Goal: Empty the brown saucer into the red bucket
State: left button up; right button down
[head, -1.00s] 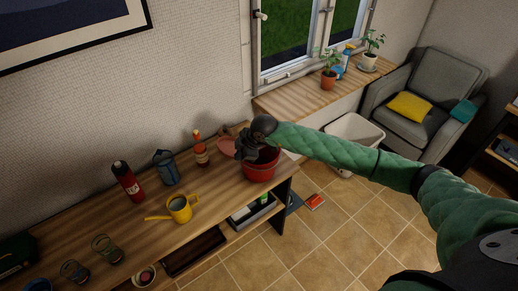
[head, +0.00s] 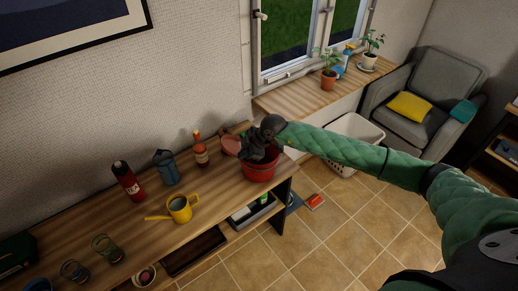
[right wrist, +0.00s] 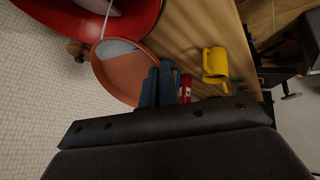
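The red bucket (head: 259,172) stands on the right end of the wooden table; its wall also shows at the top of the right wrist view (right wrist: 140,22). My right gripper (head: 257,148) is over the bucket's left and back rim. In the right wrist view its two dark fingers (right wrist: 158,84) close on the edge of the brown saucer (right wrist: 122,78). The saucer (head: 231,145) shows in the head view just left of the gripper, partly hidden by it, and looks tilted. A pale grey patch shows on it near the bucket; I cannot tell what it is. My left gripper is out of view.
A sauce bottle (head: 201,154), a blue lantern (head: 166,168), a red flask (head: 127,180) and a yellow watering can (head: 179,208) stand left of the bucket. The windowsill (head: 300,98) holds potted plants. A white basket (head: 350,135) stands on the floor behind my right arm.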

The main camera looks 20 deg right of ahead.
jog(key=shift+d+f+y, duration=0.25)
jog(key=shift+d+y, duration=0.35)
jog(key=shift+d, duration=0.25)
jog(key=shift+w+d+r+m+y, duration=0.1)
jog(key=shift+d+r+m+y, duration=0.2)
jog(key=shift+d+y, duration=0.4)
dwell(0.7)
jog(key=shift+w+d+r+m+y, duration=0.15)
jog(key=shift+d+y, duration=0.1)
jog(key=shift+y, duration=0.45)
jog(key=shift+s+d+m+y, duration=0.15)
jog(key=shift+d+y, duration=0.1)
jog(key=shift+y, duration=0.45)
dwell(0.7)
